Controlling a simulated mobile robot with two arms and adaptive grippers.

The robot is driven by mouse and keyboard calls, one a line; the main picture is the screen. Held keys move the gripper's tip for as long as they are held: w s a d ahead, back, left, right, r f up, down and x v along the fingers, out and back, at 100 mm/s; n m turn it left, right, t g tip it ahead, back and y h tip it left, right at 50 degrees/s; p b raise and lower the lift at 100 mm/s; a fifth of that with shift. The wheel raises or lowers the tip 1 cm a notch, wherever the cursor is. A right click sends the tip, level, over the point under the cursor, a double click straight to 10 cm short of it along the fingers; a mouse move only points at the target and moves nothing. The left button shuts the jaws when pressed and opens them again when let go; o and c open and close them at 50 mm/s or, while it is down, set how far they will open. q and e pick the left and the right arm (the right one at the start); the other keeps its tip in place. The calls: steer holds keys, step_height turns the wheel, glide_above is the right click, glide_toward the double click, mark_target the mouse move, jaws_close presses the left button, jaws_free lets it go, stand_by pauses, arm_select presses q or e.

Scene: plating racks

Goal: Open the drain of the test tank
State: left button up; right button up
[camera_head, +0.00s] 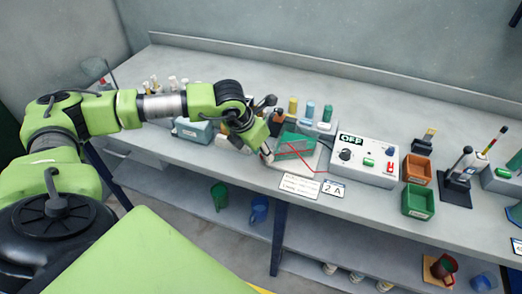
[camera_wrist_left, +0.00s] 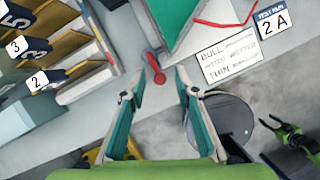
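The test tank (camera_head: 294,146) is a small box with green contents on a pale base at the bench's front edge. Its green side fills the top of the left wrist view (camera_wrist_left: 180,22). A red lever with a round end (camera_wrist_left: 154,66), apparently the drain handle, sticks out beside the tank's corner. My left gripper (camera_head: 266,153) is at the tank's left side. In the left wrist view its fingers (camera_wrist_left: 160,86) are apart and empty, with the red lever just beyond and between the tips, apparently not touched. In the head view the gripper hides the lever.
A control box (camera_head: 366,158) reading OFF stands right of the tank, with a red wire between. Numbered racks (camera_wrist_left: 62,60) are close left in the wrist view. Colored bottles (camera_head: 308,112) stand behind the tank.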

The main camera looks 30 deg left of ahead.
arm_select(q)
jaws_close()
steer(key=m+b, duration=0.1)
steer(key=a+m+h+b, duration=0.1)
steer(key=b, duration=0.1)
steer(key=shift+a+f+m, duration=0.1)
steer(key=shift+f+m, duration=0.15)
steer(key=shift+m, duration=0.15)
steer(key=m+b, duration=0.1)
steer(key=a+m+g+h, duration=0.1)
steer(key=shift+w+m+b, duration=0.1)
steer(key=shift+m+b, duration=0.3)
steer(key=m, duration=0.1)
steer(key=a+m+b, duration=0.1)
steer(key=m, duration=0.1)
steer(key=w+m+g+h, duration=0.1)
steer(key=shift+a+r+m+b, duration=0.15)
steer(key=shift+r+m+b, duration=0.05)
steer(key=shift+m+b, duration=0.15)
steer(key=m+g, duration=0.1)
steer(key=m, duration=0.1)
steer(key=w+a+m+g+b, duration=0.1)
steer(key=m, duration=0.2)
steer(key=shift+w+a+h, duration=0.1)
steer(key=shift+w+h, duration=0.1)
steer(key=shift+h, duration=0.2)
